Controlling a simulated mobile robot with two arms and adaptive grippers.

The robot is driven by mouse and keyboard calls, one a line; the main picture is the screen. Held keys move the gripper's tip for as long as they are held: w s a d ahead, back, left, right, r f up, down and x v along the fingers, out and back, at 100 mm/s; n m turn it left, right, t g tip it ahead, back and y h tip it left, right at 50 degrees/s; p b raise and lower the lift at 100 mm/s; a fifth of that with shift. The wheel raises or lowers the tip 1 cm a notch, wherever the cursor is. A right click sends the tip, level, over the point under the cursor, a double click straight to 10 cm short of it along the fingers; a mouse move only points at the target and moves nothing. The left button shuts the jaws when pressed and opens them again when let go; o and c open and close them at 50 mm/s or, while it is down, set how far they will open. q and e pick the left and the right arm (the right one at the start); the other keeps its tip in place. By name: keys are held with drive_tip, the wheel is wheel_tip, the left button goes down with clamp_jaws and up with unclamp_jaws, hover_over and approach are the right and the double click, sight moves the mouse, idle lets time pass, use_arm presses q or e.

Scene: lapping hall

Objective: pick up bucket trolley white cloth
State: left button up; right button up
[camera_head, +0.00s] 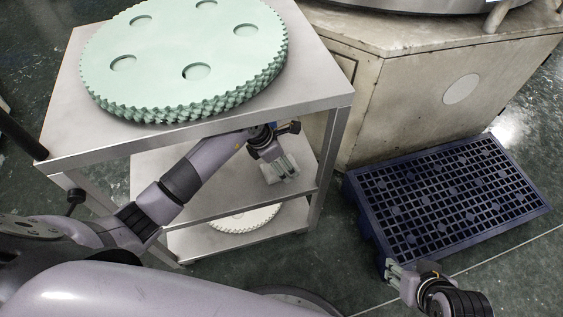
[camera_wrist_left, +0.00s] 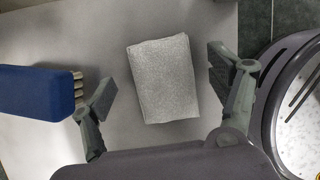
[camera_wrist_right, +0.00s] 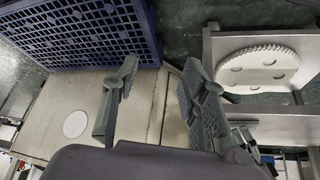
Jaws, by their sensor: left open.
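The white cloth (camera_wrist_left: 163,80) shows in the left wrist view as a folded, pale rectangle lying flat on a grey metal shelf (camera_wrist_left: 110,30). My left gripper (camera_wrist_left: 160,85) is open, with a finger on either side of the cloth in that view and no visible contact. In the head view my left gripper (camera_head: 280,166) reaches in under the top of the metal trolley (camera_head: 330,85), over its middle shelf; the cloth is hard to make out there. My right gripper (camera_head: 404,273) is open and empty near the blue pallet; its fingers also show in the right wrist view (camera_wrist_right: 160,80).
A blue-handled brush (camera_wrist_left: 35,92) lies left of the cloth. Green toothed discs (camera_head: 185,50) are stacked on the trolley top, and a pale toothed disc (camera_head: 240,218) lies on the bottom shelf. A blue pallet (camera_head: 445,195) and machine cabinet (camera_head: 420,90) stand at right.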

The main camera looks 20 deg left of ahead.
use_arm(q)
drive_tip(key=shift+s+d+f, duration=0.1)
drive_tip(key=shift+f, duration=0.15)
drive_tip(key=shift+w+f, duration=0.2)
drive_tip(key=shift+f, duration=0.05)
drive_tip(key=shift+r, duration=0.1)
use_arm(e)
drive_tip(key=shift+w+a+r+t, duration=0.1)
drive_tip(key=shift+w+a+t, duration=0.2)
drive_tip(key=shift+w, duration=0.3)
drive_tip(key=shift+w+a+r+t, duration=0.15)
drive_tip(key=shift+w+t, duration=0.15)
drive_tip(key=shift+w, duration=0.25)
use_arm(q)
drive_tip(key=shift+f, duration=0.3)
use_arm(e)
drive_tip(key=shift+w+a+r, duration=0.15)
drive_tip(key=shift+w, duration=0.25)
use_arm(q)
drive_tip(key=shift+c, duration=0.4)
drive_tip(key=c, duration=1.1)
